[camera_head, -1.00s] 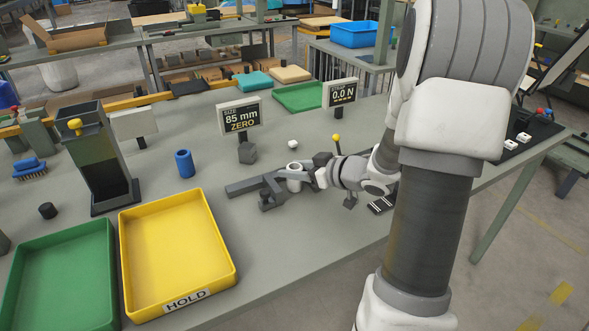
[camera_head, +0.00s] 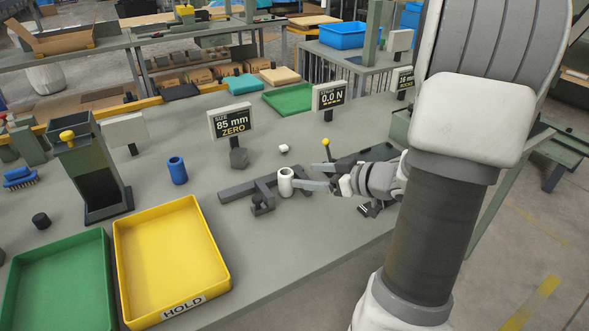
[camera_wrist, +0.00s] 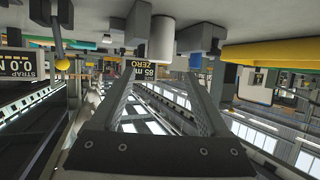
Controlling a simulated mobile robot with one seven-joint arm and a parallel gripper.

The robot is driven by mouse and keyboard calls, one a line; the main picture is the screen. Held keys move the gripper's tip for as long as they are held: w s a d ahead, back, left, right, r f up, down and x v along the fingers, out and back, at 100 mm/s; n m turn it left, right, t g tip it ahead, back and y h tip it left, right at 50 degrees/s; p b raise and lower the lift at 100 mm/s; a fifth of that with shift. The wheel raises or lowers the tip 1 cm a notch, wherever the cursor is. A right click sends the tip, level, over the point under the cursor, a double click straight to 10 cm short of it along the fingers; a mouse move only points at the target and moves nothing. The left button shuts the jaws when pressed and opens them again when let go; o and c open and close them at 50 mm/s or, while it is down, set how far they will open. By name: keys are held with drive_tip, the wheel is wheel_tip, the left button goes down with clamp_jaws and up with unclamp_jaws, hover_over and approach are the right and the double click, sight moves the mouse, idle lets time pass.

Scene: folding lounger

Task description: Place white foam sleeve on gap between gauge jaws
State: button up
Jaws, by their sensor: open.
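The white foam sleeve (camera_head: 286,184) stands upright at the dark grey gauge (camera_head: 237,190), near its low jaw block (camera_head: 262,204). In the wrist view the sleeve (camera_wrist: 162,40) appears upside down, with a dark block to each side, the gauge jaws (camera_wrist: 200,40). I cannot tell whether it touches them. My gripper (camera_head: 311,175) is low, to the right of the sleeve, fingers pointing at it. In the wrist view my gripper (camera_wrist: 161,82) is open and empty, with the sleeve just beyond the fingertips. The gauge's far side is partly hidden.
The size display (camera_head: 231,121) behind the gauge reads 85 mm ZERO; another display (camera_head: 329,96) reads 0.0 N. A yellow HOLD tray (camera_head: 170,260), a green tray (camera_head: 55,285) and a blue cylinder (camera_head: 177,170) are left. A yellow-knobbed post (camera_head: 326,146) stands close behind my gripper.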

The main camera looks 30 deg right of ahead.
drive_tip(key=v, duration=0.3)
drive_tip(key=shift+s+d+r+p, duration=0.1)
drive_tip(key=shift+s+p, duration=0.2)
